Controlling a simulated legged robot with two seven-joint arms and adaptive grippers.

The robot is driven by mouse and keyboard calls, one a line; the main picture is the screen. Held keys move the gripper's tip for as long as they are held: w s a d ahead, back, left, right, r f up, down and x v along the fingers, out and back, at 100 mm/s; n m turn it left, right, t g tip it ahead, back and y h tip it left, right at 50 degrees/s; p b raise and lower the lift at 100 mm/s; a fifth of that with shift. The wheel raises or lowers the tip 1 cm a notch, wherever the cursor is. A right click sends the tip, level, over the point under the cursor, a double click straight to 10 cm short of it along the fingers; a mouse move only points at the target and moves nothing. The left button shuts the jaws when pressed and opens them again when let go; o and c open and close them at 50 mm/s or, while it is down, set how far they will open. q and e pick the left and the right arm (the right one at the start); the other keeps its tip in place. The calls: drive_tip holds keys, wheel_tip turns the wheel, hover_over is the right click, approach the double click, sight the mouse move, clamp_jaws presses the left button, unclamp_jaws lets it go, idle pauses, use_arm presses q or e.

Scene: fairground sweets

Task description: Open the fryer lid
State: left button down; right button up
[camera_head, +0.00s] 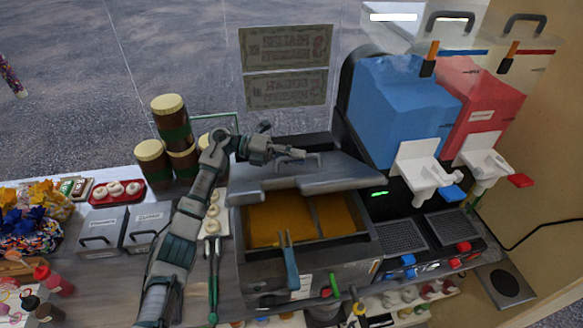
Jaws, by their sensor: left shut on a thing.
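The fryer (305,274) stands in the middle of the counter, a grey metal box with golden oil (272,222) showing in its two bays. Its grey lid (335,172) is raised and tilted at the back of the fryer, so most of the oil is uncovered. My left arm comes up from the lower left, past the fryer's left side. My left gripper (291,154) is at the lid's upper edge, shut on the lid; the exact grip point on its handle is hard to make out. My right gripper is not in view.
A blue-handled tool (289,262) stands at the fryer's front. Blue (398,110) and red (483,105) slush machines stand close on the right. Brown jars (171,121), lidded grey containers (101,232) and a doughnut tray (118,191) are on the left. Green tongs (213,275) lie beside the fryer.

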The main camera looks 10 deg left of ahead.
use_arm(q)
drive_tip(key=shift+w+r, duration=0.55)
drive_tip(key=shift+w, duration=0.05)
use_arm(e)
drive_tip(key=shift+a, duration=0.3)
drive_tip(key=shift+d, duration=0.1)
use_arm(q)
drive_tip(key=c, duration=1.4)
unclamp_jaws()
drive_tip(key=shift+c, duration=0.2)
drive_tip(key=shift+w+d+f, duration=0.1)
drive_tip(key=shift+w+d, duration=0.1)
drive_tip(key=shift+d, duration=0.2)
drive_tip(key=shift+s+a, duration=0.1)
drive_tip(key=shift+a, duration=0.4)
drive_tip(key=a, duration=0.6)
drive_tip(key=w+a+r, duration=0.1)
drive_tip(key=a, duration=0.3)
drive_tip(key=shift+a, duration=0.75)
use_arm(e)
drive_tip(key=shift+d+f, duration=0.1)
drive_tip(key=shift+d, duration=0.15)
